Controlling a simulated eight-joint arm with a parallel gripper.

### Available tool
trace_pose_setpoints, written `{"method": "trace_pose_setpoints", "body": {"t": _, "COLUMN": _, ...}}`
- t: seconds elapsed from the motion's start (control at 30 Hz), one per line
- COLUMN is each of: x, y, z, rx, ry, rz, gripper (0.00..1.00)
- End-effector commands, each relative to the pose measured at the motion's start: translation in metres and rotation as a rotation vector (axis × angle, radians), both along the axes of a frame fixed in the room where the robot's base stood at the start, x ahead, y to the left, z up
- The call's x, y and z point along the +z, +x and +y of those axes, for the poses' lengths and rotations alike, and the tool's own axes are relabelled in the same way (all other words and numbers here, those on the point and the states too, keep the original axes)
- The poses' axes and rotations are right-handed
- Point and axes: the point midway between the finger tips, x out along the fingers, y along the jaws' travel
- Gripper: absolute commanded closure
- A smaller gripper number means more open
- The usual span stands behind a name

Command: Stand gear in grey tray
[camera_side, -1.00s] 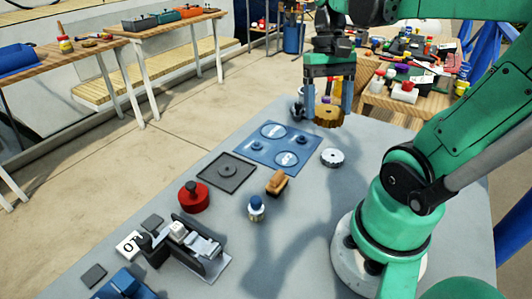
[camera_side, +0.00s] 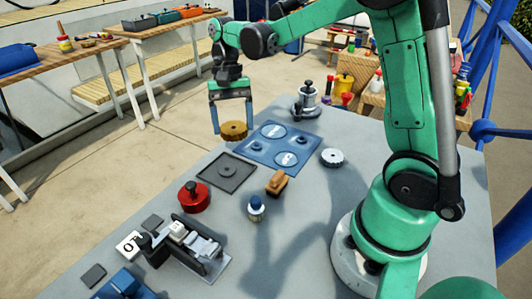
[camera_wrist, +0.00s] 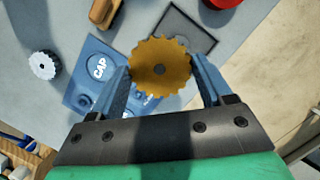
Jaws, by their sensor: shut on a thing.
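My gripper (camera_side: 232,122) is shut on a brass-coloured toothed gear (camera_side: 233,131) and holds it in the air, roughly level. In the wrist view the gear (camera_wrist: 160,66) sits between the two fingers (camera_wrist: 161,82). In the wrist view the gear hides part of the tray (camera_wrist: 196,22).
A blue plate (camera_side: 258,153) with round marked spots lies right of the tray. A metal fixture (camera_side: 195,245) stands at the front.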

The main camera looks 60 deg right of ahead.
Motion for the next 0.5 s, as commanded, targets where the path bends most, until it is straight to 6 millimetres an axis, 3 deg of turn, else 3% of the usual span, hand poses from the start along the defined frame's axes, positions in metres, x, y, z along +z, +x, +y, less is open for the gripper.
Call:
{"method": "trace_pose_setpoints", "body": {"t": 0.2, "x": -0.022, "y": 0.016, "z": 0.016, "rx": 0.000, "ry": 0.001, "rz": 0.002, "gripper": 0.90}}
{"method": "trace_pose_setpoints", "body": {"t": 0.5, "x": -0.048, "y": 0.017, "z": 0.017, "rx": -0.002, "ry": 0.000, "rz": 0.002, "gripper": 0.90}}
